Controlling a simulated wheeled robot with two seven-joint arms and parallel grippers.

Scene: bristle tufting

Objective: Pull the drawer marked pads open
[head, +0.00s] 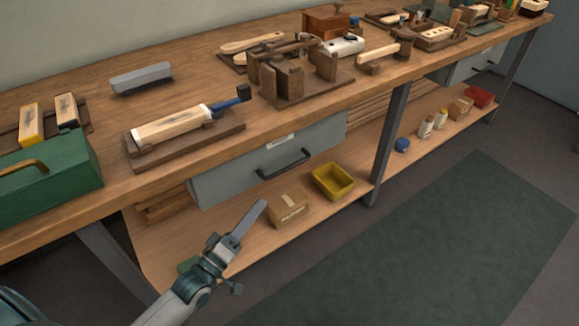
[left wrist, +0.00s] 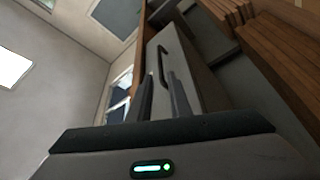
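A grey drawer (head: 240,173) with a dark bar handle (head: 285,163) hangs under the workbench top. It has a small pale label (head: 280,141) too small to read. It looks shut or nearly so. My left gripper (head: 258,212) is in front of and below this drawer, apart from the handle. In the left wrist view its two fingers (left wrist: 163,97) stand apart with nothing between them, and the drawer (left wrist: 188,75) and handle (left wrist: 162,64) lie ahead. A second grey drawer (head: 470,66) is farther right along the bench. My right gripper is not in view.
The lower shelf holds a cardboard box (head: 288,207), a yellow bin (head: 333,181) and several small items farther right. A bench leg (head: 388,145) stands right of the nearer drawer. A green toolbox (head: 45,180) and wooden tools crowd the top. The floor mat (head: 430,240) is clear.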

